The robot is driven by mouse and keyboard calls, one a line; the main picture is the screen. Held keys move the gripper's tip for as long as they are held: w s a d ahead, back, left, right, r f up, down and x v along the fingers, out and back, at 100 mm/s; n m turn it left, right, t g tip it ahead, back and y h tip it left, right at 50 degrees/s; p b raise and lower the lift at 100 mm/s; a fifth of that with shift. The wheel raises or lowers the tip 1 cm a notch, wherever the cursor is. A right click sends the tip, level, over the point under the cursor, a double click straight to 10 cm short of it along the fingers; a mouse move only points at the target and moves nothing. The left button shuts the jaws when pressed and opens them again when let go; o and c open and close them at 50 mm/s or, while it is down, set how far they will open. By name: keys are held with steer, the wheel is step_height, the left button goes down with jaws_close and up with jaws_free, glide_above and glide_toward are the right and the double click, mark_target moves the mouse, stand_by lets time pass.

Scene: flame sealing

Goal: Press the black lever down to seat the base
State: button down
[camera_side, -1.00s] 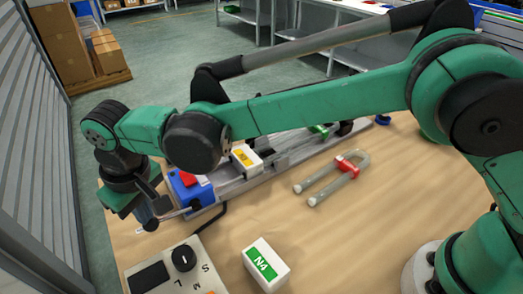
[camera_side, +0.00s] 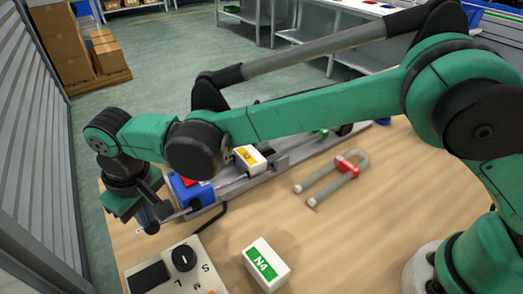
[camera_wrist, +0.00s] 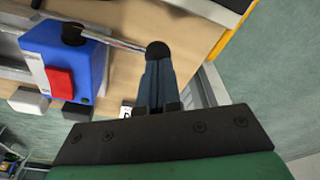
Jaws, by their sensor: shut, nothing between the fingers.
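The lever is a thin metal rod with a black knob (camera_wrist: 158,50), running out from the blue housing (camera_wrist: 68,62). In the side view the blue housing (camera_side: 190,192) sits at the near left end of the metal rail, and the lever's black knob (camera_side: 151,227) shows low beside it. My gripper (camera_wrist: 157,64) is shut and empty. Its fingertips are right at the knob in the wrist view; whether they touch it is hard to tell. In the side view my gripper (camera_side: 146,212) is just above the knob, and my arm hides part of the housing.
A control box with a black dial (camera_side: 183,257) stands near the front. A white N4 block (camera_side: 265,264) and a U-shaped glass tube with a red band (camera_side: 346,166) lie on the wooden table. A white and yellow block (camera_side: 250,158) sits on the rail (camera_side: 283,155).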

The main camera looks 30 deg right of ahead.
steer(key=shift+r, duration=0.1)
step_height(320, 180, up, 9)
steer(key=d, duration=0.1)
steer(key=shift+d, duration=0.3)
stand_by(0.8)
steer(key=d+r+m+t, duration=0.2)
steer(key=d+r+m, duration=0.15)
steer(key=d, duration=1.35)
steer(key=s+d+f+m+t, duration=0.2)
steer(key=s+d, duration=0.6)
steer(key=d, duration=0.5)
steer(key=shift+d+f+t+h, duration=0.4)
steer(key=shift+f+t, duration=0.4)
steer(key=shift+f, duration=0.4)
steer(key=shift+s+m, duration=0.1)
steer(key=shift+m, duration=0.15)
